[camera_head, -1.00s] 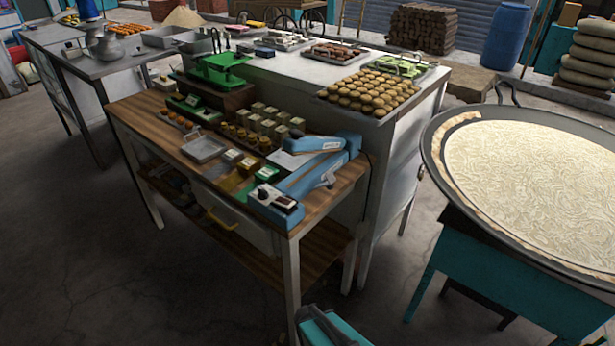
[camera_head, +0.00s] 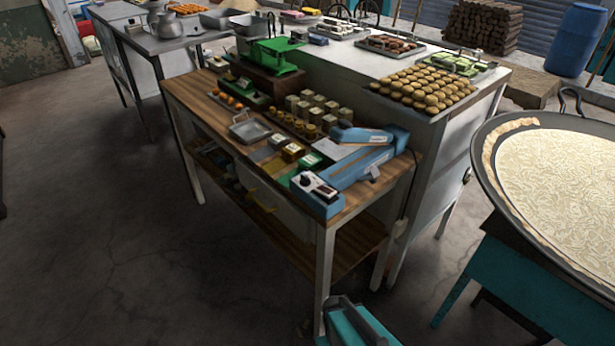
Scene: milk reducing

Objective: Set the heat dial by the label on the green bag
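A blue heat sealer with a long arm (camera_head: 355,165) stands at the right end of the wooden table (camera_head: 235,170). On its front end is a control panel with a round dial (camera_head: 305,180) and a red part beside it; the dial's setting is too small to read. A small green packet with a pale label (camera_head: 310,160) lies left of the sealer, and another green piece (camera_head: 287,178) lies near the table's front edge. I cannot tell which is the green bag, and no label is legible.
A large pan (camera_head: 570,180) on a teal stand is at right. A teal object (camera_head: 357,325) sits at the bottom edge. Floor (camera_head: 120,250) at left is clear.

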